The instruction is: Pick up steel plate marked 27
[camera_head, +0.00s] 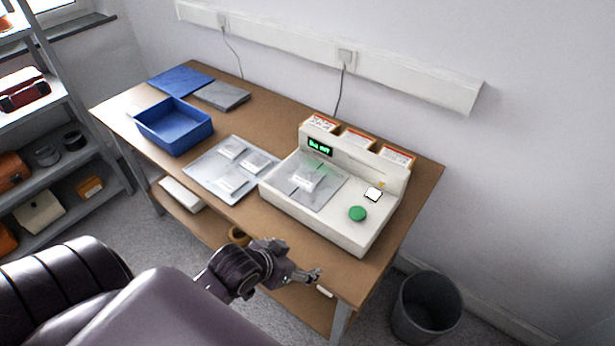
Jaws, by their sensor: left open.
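Small pale plates lie on a grey, flat tray (200,170) in the middle of the table: one at the back (231,147), one at the right (254,161) and one at the front (229,184). Another pale piece (305,179) sits on the grey platform of the white machine (340,228). The markings are too small to read, so I cannot tell which is 27. My left gripper (317,279) is open and empty at the table's front edge, in front of the machine and apart from all the plates. My right gripper is not in view.
A blue bin (174,127), a blue mat (181,80) and a grey slab (222,96) are at the table's left. The machine has a green button (357,213) and a lit display. A dark waste bin (428,307) stands on the floor at right.

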